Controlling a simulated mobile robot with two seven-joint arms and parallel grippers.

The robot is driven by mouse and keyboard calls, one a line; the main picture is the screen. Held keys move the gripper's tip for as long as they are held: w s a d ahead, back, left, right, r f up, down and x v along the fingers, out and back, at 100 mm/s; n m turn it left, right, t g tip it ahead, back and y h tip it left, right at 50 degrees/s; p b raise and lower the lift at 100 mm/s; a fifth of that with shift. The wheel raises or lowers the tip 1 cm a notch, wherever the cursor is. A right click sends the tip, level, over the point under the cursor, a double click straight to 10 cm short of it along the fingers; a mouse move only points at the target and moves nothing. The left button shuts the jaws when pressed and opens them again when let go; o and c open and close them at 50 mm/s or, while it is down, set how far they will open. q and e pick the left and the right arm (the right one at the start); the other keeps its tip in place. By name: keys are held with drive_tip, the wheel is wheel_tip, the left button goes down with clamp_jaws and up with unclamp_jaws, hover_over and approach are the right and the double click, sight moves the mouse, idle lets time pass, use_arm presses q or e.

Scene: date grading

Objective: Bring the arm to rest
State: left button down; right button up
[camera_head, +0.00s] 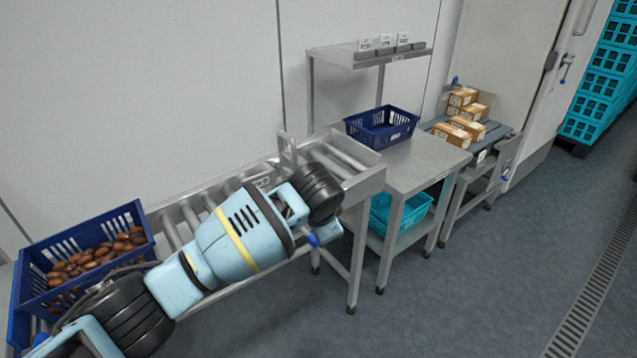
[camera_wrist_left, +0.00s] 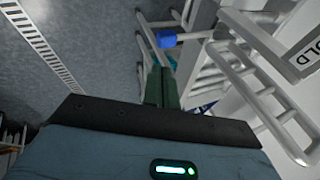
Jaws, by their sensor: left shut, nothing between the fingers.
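My left arm (camera_head: 232,240) comes in from the lower left in the head view and reaches across the front of the roller conveyor. Its hand is mostly hidden behind the arm links there. In the left wrist view my left gripper (camera_wrist_left: 161,88) shows two dark green fingers pressed together with nothing between them. The fingers point toward metal frame bars and the floor, and I see no contact with either. My right gripper is in neither view.
The roller conveyor (camera_head: 345,160) carries a blue crate (camera_head: 140,222) of brown dates at the left. A steel table (camera_head: 425,160) holds an empty dark blue basket (camera_head: 365,135). Boxes (camera_head: 468,127) stand on the farther stand. The floor (camera_head: 480,270) at right is clear.

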use_arm(q)
drive_tip(key=s+f+n+h+p, duration=0.1)
drive_tip(key=s+f+n+h, duration=0.4)
drive_tip(key=s+f, duration=1.25)
drive_tip(key=s+a+f+n+t+y, duration=0.1)
drive_tip(key=s+a+f+n, duration=0.2)
drive_tip(key=s+a, duration=0.7)
drive_tip(key=s+a+f+n+t+y, duration=0.2)
drive_tip(key=s+a+f, duration=0.3)
drive_tip(key=s+a, duration=0.6)
drive_tip(key=s+p, duration=0.1)
drive_tip(key=s, duration=0.2)
drive_tip(key=shift+s+f+n+y, duration=0.2)
drive_tip(key=shift+s+n+y, duration=0.1)
drive_tip(key=shift+s+n, duration=0.1)
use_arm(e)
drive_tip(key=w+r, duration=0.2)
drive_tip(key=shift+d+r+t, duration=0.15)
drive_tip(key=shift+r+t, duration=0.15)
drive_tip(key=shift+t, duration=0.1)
use_arm(q)
drive_tip(key=shift+s+a, duration=0.1)
drive_tip(key=shift+a, duration=0.05)
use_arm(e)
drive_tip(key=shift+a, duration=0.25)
